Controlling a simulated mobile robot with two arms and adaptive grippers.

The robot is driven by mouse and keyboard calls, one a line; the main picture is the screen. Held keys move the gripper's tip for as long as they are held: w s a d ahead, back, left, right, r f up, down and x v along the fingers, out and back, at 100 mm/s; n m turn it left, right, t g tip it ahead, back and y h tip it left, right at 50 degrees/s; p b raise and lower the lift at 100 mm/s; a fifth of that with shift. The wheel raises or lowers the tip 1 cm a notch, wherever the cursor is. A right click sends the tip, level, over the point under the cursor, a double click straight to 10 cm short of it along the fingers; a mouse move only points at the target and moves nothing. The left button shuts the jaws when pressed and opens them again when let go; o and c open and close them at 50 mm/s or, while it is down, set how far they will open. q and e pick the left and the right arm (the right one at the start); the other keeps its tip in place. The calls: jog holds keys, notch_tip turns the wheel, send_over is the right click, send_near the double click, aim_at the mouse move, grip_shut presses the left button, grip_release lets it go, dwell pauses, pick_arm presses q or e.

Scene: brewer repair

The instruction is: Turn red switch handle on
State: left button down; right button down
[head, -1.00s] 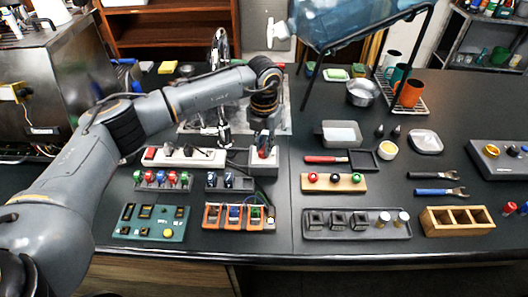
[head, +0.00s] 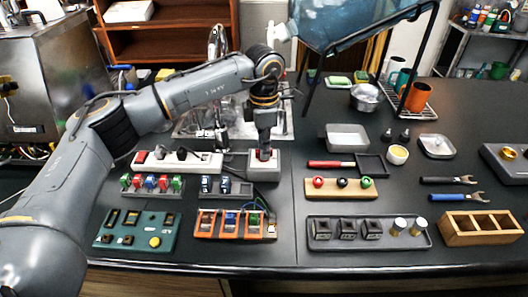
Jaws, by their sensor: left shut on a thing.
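My left gripper (head: 264,150) reaches in from the left and points down over a light grey switch box (head: 263,175) near the middle of the counter. It is shut on the red switch handle (head: 263,155) on top of that box. Only a little of the red shows below the fingers, so I cannot tell which way the handle is turned. My right gripper is not in view.
A white power strip (head: 190,164) with a red switch lies left of the box. Switch rows and a green panel (head: 138,229) stand in front. A wooden strip with coloured buttons (head: 341,195) and a dark tray (head: 410,240) lie to the right.

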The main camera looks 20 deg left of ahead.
pick_arm(q)
jog(key=shift+m+b, duration=0.45)
jog(key=shift+m, duration=0.65)
jog(key=shift+r, duration=0.1)
jog(key=c, duration=1.3)
grip_release()
jog(key=shift+c, duration=0.2)
notch_tip(320, 180, up, 12)
